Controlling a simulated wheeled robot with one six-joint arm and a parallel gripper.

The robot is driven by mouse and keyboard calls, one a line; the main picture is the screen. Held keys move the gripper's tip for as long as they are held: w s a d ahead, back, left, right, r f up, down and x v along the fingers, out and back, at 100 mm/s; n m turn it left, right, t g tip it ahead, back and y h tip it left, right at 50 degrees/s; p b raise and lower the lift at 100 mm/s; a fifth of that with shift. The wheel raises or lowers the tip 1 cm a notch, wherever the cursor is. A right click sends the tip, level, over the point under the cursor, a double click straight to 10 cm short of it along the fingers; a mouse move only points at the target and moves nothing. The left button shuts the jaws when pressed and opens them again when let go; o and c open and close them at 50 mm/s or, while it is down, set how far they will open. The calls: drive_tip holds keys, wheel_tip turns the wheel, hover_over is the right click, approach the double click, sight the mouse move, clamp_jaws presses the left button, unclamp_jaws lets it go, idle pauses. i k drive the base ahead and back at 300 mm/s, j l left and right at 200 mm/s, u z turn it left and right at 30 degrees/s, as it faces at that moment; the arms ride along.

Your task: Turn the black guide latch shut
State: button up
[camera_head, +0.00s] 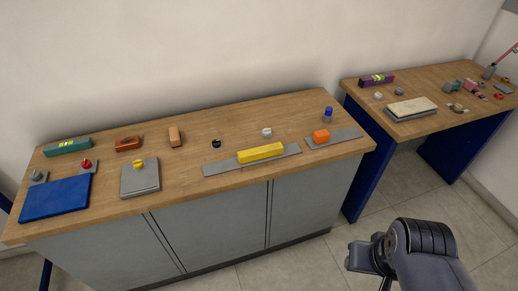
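A small black round piece (216,143) stands on the wooden top of the long workbench (190,190), near its middle. It may be the black guide latch, but it is too small to show which way it is turned. To its right a yellow bar (260,153) lies on a long grey plate (222,168). My arm shows at the lower right, in front of the benches and well apart from the black piece. The grey end part (362,256) may belong to my gripper; its fingers cannot be made out.
The bench also carries a blue plate (55,199), a grey plate with a yellow knob (138,164), an orange block (321,136) and a blue knob (328,112). A second table (446,123) with several small items stands at right. Floor is open in front.

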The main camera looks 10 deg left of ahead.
sight(216, 145)
drive_tip(key=u, duration=1.4)
